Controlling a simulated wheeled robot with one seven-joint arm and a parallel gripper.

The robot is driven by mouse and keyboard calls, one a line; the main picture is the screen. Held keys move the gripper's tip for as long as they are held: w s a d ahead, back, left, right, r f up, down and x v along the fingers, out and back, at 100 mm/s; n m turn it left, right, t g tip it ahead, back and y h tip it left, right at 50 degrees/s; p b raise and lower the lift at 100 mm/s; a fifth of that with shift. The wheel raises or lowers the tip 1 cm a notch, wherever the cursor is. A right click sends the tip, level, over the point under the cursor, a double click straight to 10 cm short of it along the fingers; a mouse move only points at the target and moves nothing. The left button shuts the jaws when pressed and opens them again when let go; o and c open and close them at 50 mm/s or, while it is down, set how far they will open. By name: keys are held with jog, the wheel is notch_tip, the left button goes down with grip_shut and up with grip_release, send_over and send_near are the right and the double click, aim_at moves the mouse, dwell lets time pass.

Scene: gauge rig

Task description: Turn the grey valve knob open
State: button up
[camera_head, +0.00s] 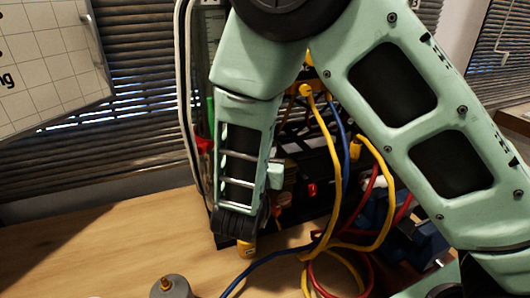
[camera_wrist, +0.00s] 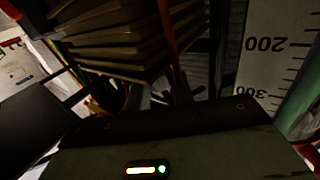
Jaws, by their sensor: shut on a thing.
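My gripper (camera_wrist: 165,125) shows in the wrist view as a pale body with a lit strip and a dark front edge. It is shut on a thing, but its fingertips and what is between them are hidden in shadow. In the head view my mint-green arm reaches down in front of the dark rig (camera_head: 305,160) and hides part of it. I cannot make out the grey valve knob in either view, nor how far it is turned.
Yellow, blue and red hoses (camera_head: 335,190) loop from the rig onto the wooden bench (camera_head: 90,250). A grey cylinder with a brass top (camera_head: 171,287) stands at the bench front. A pale scale marked 200 and 300 (camera_wrist: 270,50) stands close at right in the wrist view. The bench's left is clear.

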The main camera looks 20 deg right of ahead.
jog(key=shift+n+t+y+b, duration=1.1)
jog(key=shift+n+y, duration=0.7)
jog(key=shift+y, duration=0.7)
jog(key=o, duration=0.9)
jog(key=shift+s, duration=0.1)
jog(key=v, duration=0.3)
jog(key=shift+r, duration=0.15)
jog(key=p, duration=0.3)
jog(key=shift+s+a+r, duration=0.15)
jog(key=p+v, duration=0.3)
jog(key=v, duration=0.1)
jog(key=p+v, duration=0.3)
jog(key=v, duration=0.2)
jog(key=p+v, duration=0.4)
jog(key=v, duration=0.1)
jog(key=shift+d+f, duration=0.3)
jog(key=shift+f, duration=0.05)
